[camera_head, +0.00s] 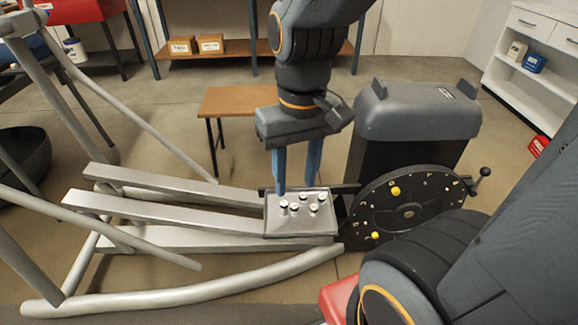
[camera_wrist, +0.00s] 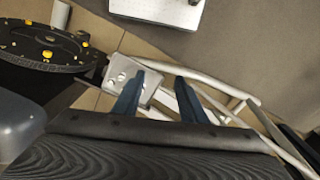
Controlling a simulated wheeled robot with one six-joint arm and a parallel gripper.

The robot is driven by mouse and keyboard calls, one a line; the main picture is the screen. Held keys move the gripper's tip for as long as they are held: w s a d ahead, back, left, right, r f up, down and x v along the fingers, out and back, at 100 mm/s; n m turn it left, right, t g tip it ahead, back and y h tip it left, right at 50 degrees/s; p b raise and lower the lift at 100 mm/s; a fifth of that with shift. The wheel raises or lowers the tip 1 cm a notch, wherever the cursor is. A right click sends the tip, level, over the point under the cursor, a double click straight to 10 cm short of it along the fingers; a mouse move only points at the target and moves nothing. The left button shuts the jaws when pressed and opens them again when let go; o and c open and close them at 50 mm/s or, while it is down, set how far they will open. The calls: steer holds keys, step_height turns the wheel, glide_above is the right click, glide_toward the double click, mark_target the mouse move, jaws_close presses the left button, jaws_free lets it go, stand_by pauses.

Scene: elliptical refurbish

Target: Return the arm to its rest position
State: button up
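My gripper (camera_head: 297,186) hangs from my arm in the middle of the head view, pointing down. Its two blue fingers are apart with nothing visible between them. The fingertips appear over or just behind the back edge of a silver plate (camera_head: 272,228) on the elliptical machine; whether they touch it I cannot tell. Several round-headed pegs or bolts stand on this plate. In the wrist view my gripper (camera_wrist: 160,90) also shows its fingers spread, with the silver plate (camera_wrist: 118,68) partly behind the left finger. My arm is bent and reaches out over the machine.
A black disc (camera_head: 408,213) with yellow knobs and a grey housing (camera_head: 415,115) stand right of the plate. Silver rails (camera_head: 165,215) run left. Behind are a small brown table (camera_head: 236,101), a shelf with boxes (camera_head: 210,43) and a white cabinet (camera_head: 530,90). Open floor lies between them.

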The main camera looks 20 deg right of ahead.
steer(key=shift+r, duration=0.15)
steer(key=s+d+r+p, duration=0.1)
steer(key=d+r+p, duration=0.2)
steer(key=r+p, duration=0.3)
steer(key=p, duration=0.5)
steer(key=shift+m+p, duration=0.3)
steer(key=shift+p, duration=0.1)
steer(key=shift+f, duration=0.1)
